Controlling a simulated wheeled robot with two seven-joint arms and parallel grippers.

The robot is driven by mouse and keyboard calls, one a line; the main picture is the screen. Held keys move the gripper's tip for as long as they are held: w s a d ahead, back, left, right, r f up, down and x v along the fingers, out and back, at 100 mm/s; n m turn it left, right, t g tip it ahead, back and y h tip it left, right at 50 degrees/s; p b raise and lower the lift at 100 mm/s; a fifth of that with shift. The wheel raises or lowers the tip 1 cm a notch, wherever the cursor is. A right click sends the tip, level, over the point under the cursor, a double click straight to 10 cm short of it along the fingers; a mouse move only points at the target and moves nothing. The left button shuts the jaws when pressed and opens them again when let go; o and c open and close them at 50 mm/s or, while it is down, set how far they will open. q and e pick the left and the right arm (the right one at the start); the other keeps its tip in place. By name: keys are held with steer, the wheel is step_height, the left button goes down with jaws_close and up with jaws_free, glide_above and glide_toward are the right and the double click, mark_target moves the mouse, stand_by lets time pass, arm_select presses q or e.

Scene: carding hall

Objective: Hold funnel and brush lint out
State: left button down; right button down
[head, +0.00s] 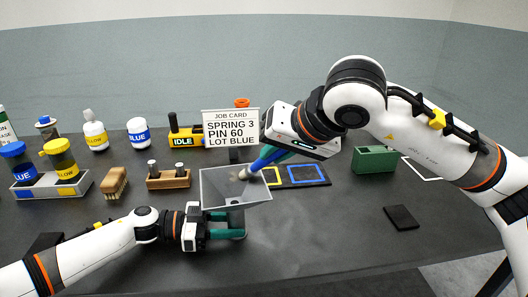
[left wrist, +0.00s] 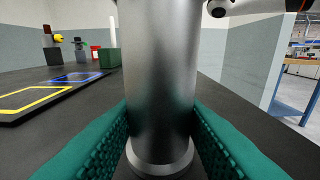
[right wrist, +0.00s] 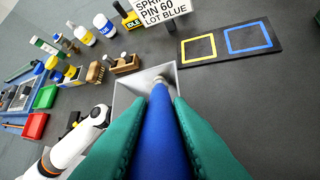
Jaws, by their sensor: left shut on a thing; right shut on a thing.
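The grey metal funnel (head: 212,190) stands mid-table, with a square open mouth above a cylindrical stem. My left gripper (head: 240,228) is shut on the stem, and its teal fingers press both sides of the metal cylinder (left wrist: 160,85) in the left wrist view. My right gripper (head: 276,155) is shut on the blue handle of the brush (head: 262,160). The brush slants down to the left, its pale tip inside the funnel mouth. In the right wrist view the brush (right wrist: 160,130) points into the funnel (right wrist: 122,100). I cannot tell lint from bristles there.
A job card (head: 231,128) stands behind the funnel. A black board (head: 318,181) with yellow and blue outlines lies to the right, a green box (head: 375,160) beyond it. Bottles, a wooden brush (head: 115,183) and a wooden block (head: 168,180) stand left. The front right table is mostly clear.

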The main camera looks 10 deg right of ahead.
steer(key=shift+d, duration=0.3)
steer(key=shift+s+d+r, duration=0.1)
steer(key=shift+s+r, duration=0.85)
steer(key=shift+s, duration=0.2)
steer(key=shift+s+d+r, duration=0.1)
steer(key=shift+s+r, duration=0.85)
steer(key=shift+s, duration=0.15)
steer(key=shift+s+d+r, duration=0.1)
steer(key=shift+s+r, duration=0.85)
steer(key=shift+s, duration=0.2)
steer(key=shift+w+a+f, duration=0.15)
steer(key=shift+w+f, duration=1.05)
steer(key=shift+w, duration=0.25)
steer(key=shift+w+a+f, duration=0.1)
steer(key=shift+w+f, duration=1.05)
steer(key=shift+w, duration=0.25)
steer(key=shift+w+a+f, duration=0.1)
steer(key=shift+w+f, duration=0.4)
steer(key=shift+w, duration=0.1)
